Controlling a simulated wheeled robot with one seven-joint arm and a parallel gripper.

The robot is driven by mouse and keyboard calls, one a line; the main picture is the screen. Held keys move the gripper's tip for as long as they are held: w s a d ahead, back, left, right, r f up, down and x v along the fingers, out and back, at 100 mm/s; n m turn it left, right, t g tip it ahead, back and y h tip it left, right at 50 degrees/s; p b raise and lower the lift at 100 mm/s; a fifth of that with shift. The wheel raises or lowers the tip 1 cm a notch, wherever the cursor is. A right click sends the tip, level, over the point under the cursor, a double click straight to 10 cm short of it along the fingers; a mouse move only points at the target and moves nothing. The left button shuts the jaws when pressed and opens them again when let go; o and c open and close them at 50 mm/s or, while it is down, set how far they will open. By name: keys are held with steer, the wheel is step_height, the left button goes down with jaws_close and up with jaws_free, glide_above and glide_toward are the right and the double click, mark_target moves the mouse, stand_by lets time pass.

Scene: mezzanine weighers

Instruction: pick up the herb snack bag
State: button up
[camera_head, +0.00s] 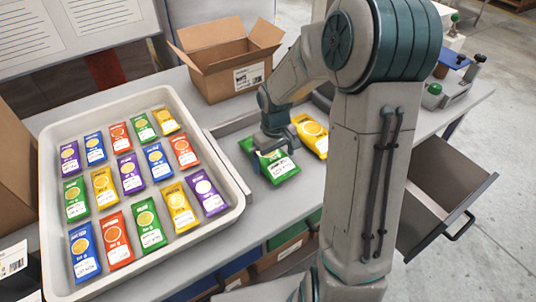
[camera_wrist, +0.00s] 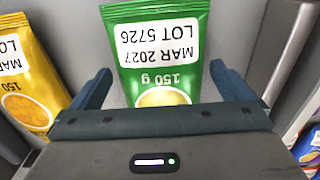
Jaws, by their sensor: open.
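A green snack bag (camera_head: 282,171) lies on the grey table between the tray and my arm. Its flavour name cannot be read. My gripper (camera_head: 270,151) is low over this bag and partly covers it. In the wrist view the green bag (camera_wrist: 165,55) lies between the two open fingers of my gripper (camera_wrist: 160,70), with its label reading upside down. The bag's lower part is hidden behind the gripper body. Several other green bags, such as one in the tray (camera_head: 148,224), stand among the rows.
A yellow bag (camera_head: 313,134) lies close beside the green one; it also shows in the wrist view (camera_wrist: 30,75). A white tray (camera_head: 242,199) holds rows of coloured bags. An open cardboard box (camera_head: 219,87) stands behind. An open drawer (camera_head: 440,190) juts out at right.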

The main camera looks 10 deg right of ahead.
steer(key=shift+f, duration=0.7)
steer(key=c, duration=0.9)
steer(key=shift+r, duration=0.1)
